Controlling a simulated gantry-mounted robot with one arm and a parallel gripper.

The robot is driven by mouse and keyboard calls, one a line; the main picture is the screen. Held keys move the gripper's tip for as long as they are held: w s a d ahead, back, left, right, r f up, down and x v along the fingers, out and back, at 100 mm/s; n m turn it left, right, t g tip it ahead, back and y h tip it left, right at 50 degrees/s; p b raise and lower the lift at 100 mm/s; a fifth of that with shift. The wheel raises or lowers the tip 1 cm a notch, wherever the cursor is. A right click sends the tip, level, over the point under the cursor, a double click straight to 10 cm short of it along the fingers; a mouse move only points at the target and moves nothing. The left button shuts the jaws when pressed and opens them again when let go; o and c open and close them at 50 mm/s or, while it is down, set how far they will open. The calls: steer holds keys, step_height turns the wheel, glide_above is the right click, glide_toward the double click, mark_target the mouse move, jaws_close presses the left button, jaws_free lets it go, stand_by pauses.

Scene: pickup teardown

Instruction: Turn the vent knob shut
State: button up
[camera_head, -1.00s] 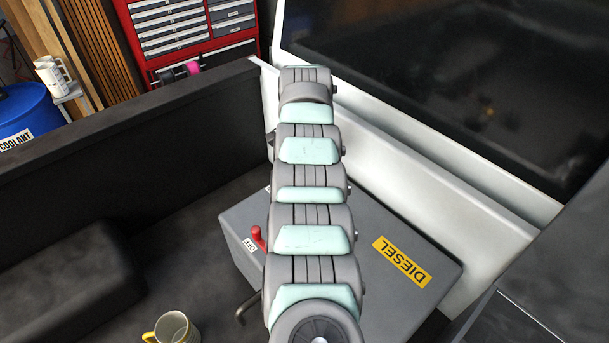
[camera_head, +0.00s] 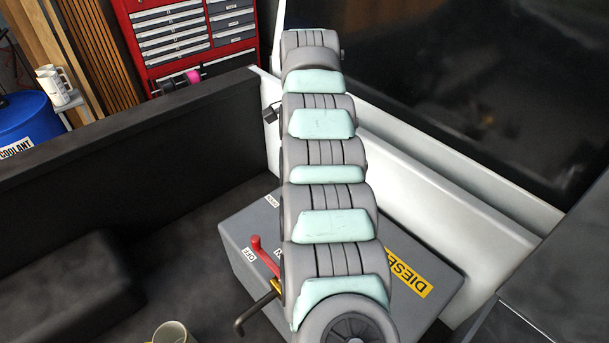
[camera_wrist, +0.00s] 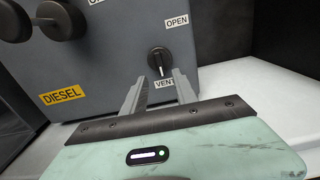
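The vent knob (camera_wrist: 159,62) is a round black knob with a white mark at its top, on the grey face of the diesel box (camera_wrist: 110,60). An OPEN label (camera_wrist: 177,21) is up and right of it, and a VENT label (camera_wrist: 165,85) is below it. My gripper (camera_wrist: 160,77) is open and empty in the wrist view, its two fingertips apart just in front of the knob's lower side. I cannot tell whether they touch it. In the head view my arm lies over the diesel box (camera_head: 240,225) and hides my gripper and the knob.
A red lever (camera_head: 266,256) by an OFF label and a bent dark rod (camera_head: 245,320) are close left of my arm. A white wall (camera_head: 440,205) borders the box on the right. A mug (camera_head: 172,334) stands at the bottom edge. Dark floor (camera_head: 165,260) lies left.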

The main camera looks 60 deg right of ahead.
steer(key=shift+r+p, duration=0.4)
steer(key=shift+r, duration=0.85)
